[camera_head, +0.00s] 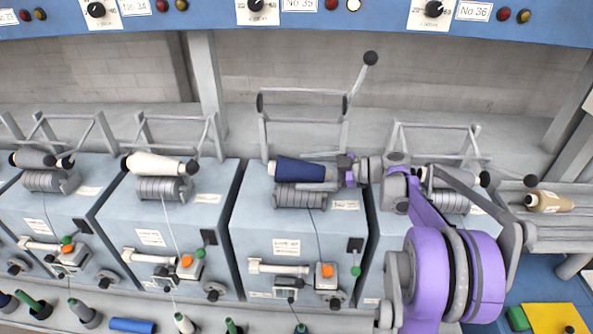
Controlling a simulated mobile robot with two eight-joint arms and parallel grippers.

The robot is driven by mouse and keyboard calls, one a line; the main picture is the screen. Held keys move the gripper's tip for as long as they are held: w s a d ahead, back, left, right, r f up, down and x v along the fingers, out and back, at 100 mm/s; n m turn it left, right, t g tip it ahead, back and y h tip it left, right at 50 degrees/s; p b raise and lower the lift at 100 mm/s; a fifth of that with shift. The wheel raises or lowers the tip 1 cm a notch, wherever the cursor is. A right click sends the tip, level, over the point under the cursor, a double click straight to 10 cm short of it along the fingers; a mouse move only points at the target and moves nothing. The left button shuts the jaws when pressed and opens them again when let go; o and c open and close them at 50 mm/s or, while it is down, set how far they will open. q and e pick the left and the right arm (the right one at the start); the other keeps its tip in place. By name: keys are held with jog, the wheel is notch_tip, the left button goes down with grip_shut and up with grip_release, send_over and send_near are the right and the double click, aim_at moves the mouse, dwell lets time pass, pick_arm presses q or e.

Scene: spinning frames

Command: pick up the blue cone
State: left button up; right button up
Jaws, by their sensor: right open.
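The dark blue cone (300,171) lies on its side on the grey grooved drum of the middle machine, under the label No 35. My right arm comes in from the lower right. Its gripper (337,173) is open at the cone's right end. One pale finger shows low in front of the cone's right part. I cannot tell whether the fingers touch it. My left gripper is not in view.
The machine to the left holds a white cone (158,165). Its neighbour holds a grey one (35,159). My right arm partly hides the machine on the right. A raised lever with a black knob (371,58) stands behind the blue cone. A tan cone (549,202) lies far right.

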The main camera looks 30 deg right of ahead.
jog(key=c, duration=1.5)
